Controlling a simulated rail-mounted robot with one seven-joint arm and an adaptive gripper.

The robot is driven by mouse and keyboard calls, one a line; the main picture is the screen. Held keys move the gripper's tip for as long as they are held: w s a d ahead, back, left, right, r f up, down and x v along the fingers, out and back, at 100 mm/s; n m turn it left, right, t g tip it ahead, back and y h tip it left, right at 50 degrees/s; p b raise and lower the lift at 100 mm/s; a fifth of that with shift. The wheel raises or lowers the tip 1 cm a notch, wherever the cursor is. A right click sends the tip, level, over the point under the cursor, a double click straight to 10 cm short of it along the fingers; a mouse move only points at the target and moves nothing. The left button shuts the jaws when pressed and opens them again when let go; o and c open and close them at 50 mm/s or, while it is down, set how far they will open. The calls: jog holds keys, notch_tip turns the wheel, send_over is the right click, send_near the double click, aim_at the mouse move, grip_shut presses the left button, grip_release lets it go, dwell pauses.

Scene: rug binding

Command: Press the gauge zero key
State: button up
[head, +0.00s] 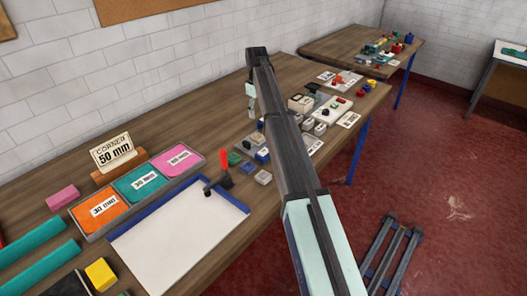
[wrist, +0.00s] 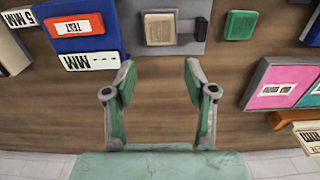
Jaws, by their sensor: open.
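In the wrist view a blue device (wrist: 114,40), probably the gauge, lies at upper left. It has a white readout strip (wrist: 91,61) marked "MM" with dashes, upside down, and a red key (wrist: 72,26) with a small white label I cannot read surely. No key is clearly marked zero. My gripper (wrist: 158,80) is open and empty, its two green-padded fingers apart over bare wood, right of the readout strip. A beige block (wrist: 159,29) on a grey plate (wrist: 190,48) lies beyond the fingertips. In the head view my gripper (head: 251,106) is partly hidden by my arm.
A green block (wrist: 241,24) and a grey tray with a pink swatch (wrist: 270,95) lie to the right in the wrist view. In the head view, small fixtures (head: 333,108) crowd the bench beyond my arm.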

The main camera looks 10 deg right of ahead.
grip_shut()
dwell(1.0)
